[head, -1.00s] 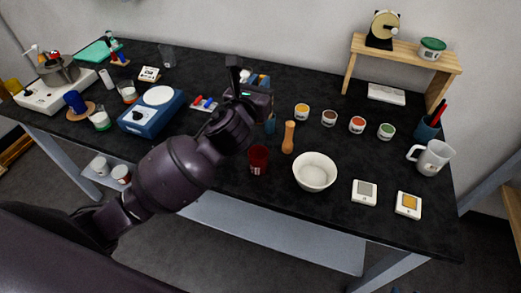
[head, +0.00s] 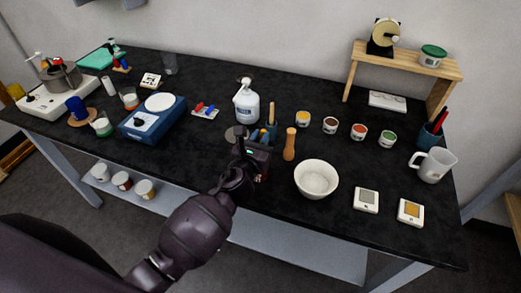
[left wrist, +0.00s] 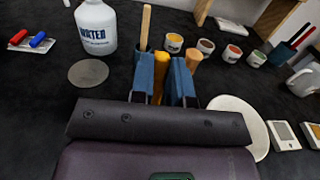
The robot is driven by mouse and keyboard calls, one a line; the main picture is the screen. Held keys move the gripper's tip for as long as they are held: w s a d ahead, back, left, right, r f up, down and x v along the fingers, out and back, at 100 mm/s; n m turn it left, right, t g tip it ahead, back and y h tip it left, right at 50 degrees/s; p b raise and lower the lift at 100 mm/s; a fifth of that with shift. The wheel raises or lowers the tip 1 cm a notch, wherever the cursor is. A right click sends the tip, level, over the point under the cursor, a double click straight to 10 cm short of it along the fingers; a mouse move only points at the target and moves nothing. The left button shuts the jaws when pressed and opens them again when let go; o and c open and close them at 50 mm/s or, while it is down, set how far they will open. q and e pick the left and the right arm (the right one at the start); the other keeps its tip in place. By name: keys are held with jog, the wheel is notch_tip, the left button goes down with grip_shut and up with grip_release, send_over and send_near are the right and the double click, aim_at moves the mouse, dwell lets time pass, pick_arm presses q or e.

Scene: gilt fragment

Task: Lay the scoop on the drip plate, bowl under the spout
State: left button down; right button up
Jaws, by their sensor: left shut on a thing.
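The white bottle labelled WATER (head: 246,105) stands upright near the table's middle, its pump top and spout (head: 244,82) at the top. A flat grey round plate, seemingly the drip plate (head: 233,134), lies in front of it and shows fully in the left wrist view (left wrist: 88,73). My left gripper (head: 265,137), with blue fingers (left wrist: 161,78), is in front of and to the right of the plate. The scoop's bowl is hidden. My right gripper is not in view.
A wooden pestle (head: 290,144) and a white bowl (head: 316,179) stand close to the right of my gripper. Several small pots (head: 330,125) stand behind.

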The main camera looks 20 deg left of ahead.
pick_arm(q)
notch_tip(320, 180, down, 3)
jog(key=shift+f+b, duration=0.1)
jog(key=shift+b, duration=0.65)
jog(key=shift+f, duration=0.5)
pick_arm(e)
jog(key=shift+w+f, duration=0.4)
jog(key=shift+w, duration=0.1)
pick_arm(q)
jog(key=shift+f+b, duration=0.1)
jog(key=shift+b, duration=0.2)
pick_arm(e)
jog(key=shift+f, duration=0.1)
pick_arm(q)
jog(key=c, duration=1.1)
grip_release()
jog(key=shift+f, duration=0.15)
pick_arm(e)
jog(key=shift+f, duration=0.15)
pick_arm(q)
jog(key=s+b, duration=0.1)
jog(key=s, duration=0.9)
jog(key=shift+s+a+f, duration=0.15)
jog(key=shift+s+a, duration=0.25)
jog(key=shift+a, duration=0.05)
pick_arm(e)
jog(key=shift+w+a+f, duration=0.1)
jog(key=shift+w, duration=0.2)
